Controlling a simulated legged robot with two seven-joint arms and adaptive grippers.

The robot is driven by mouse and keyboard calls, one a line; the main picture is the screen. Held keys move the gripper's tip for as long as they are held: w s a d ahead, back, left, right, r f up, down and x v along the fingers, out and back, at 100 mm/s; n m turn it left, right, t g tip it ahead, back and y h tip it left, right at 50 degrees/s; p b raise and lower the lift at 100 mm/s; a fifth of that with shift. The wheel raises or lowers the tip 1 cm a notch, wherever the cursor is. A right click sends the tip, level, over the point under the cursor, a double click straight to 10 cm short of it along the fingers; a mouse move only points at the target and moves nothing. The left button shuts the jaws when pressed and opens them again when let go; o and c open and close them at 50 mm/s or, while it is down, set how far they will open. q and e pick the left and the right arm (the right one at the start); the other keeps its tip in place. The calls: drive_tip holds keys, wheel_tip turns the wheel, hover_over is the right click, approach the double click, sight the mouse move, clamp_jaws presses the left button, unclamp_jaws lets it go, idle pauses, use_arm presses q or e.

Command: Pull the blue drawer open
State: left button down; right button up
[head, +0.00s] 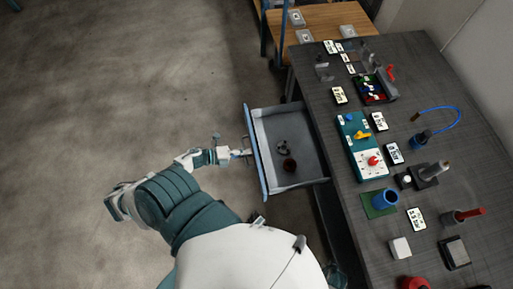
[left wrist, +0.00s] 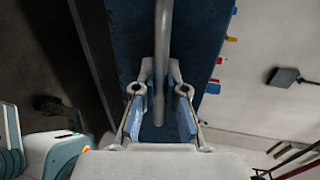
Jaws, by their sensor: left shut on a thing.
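The blue drawer (head: 290,135) is pulled out from under the dark table in the head view, with its grey inside showing. A dark red round thing (head: 289,165) and a small dark ring-like thing (head: 282,147) lie in it. My left gripper (head: 241,153) is at the outer side of the drawer's blue front. In the left wrist view, my left gripper (left wrist: 159,112) has its fingers on both sides of a grey bar handle (left wrist: 163,45), which runs in front of the blue drawer front (left wrist: 205,50). It is shut on the handle. My right gripper does not show.
The dark table (head: 315,105) stands right of the drawer, carrying a teal panel (head: 361,145), a blue cup (head: 386,198), a blue cable (head: 440,108) and several labels. A wooden table (head: 325,18) is at the back. The floor (head: 110,90) to the left is clear.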

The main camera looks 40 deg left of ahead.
use_arm(q)
drive_tip(key=shift+s+a, duration=0.3)
drive_tip(key=shift+a, duration=0.35)
drive_tip(key=shift+r, duration=0.1)
drive_tip(key=c, duration=1.3)
unclamp_jaws()
drive_tip(key=shift+o, duration=0.5)
drive_tip(key=shift+a+f, duration=0.1)
drive_tip(key=shift+f, duration=0.1)
drive_tip(key=v, duration=1.2)
drive_tip(key=shift+f, duration=0.1)
